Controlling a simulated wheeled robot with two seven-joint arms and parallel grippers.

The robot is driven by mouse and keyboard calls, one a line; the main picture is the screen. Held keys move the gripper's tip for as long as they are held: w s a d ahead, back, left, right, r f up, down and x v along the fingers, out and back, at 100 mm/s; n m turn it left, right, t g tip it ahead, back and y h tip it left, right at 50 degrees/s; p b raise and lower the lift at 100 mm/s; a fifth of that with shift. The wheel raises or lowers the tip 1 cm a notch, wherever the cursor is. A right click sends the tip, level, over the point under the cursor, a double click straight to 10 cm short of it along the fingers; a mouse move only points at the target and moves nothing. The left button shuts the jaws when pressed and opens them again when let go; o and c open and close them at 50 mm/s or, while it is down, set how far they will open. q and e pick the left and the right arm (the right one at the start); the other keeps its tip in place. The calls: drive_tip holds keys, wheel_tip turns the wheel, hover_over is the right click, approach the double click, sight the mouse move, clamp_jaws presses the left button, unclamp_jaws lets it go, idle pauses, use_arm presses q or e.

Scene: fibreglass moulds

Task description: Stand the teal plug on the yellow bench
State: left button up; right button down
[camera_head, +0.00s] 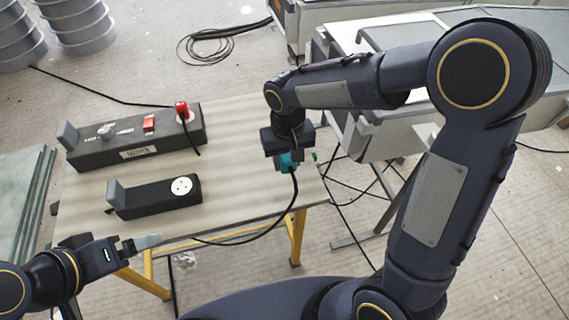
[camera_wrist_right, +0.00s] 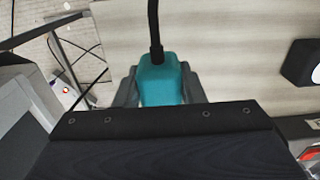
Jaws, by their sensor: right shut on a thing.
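The teal plug (camera_head: 287,162) is between the fingers of my right gripper (camera_head: 290,157), over the right end of the yellow bench (camera_head: 240,130). In the right wrist view the teal plug (camera_wrist_right: 160,84) sits between the two grey fingers, with its black cable running up and away. The right gripper is shut on it. I cannot tell whether the plug touches the bench top. My left gripper (camera_head: 150,243) is at the bench's front left edge, holding nothing that I can see; its finger gap is unclear.
A long black box with a red plug (camera_head: 182,111) in it stands at the back left of the bench. A smaller black socket box (camera_head: 155,196) lies in front of it. Grey-topped tables (camera_head: 350,60) stand behind on the right. Bare bench top lies between the socket boxes and my right gripper.

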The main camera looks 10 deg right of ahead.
sight(286, 158)
drive_tip(key=w+f, duration=0.3)
drive_tip(key=f, duration=0.1)
drive_tip(key=shift+w+d+f, duration=0.1)
drive_tip(key=shift+w+d, duration=0.05)
drive_tip(key=shift+d, duration=0.15)
drive_tip(key=shift+w+f+b, duration=0.2)
drive_tip(key=shift+f+b, duration=0.1)
drive_tip(key=shift+f, duration=1.45)
drive_tip(key=shift+f, duration=0.15)
drive_tip(key=c, duration=0.9)
unclamp_jaws()
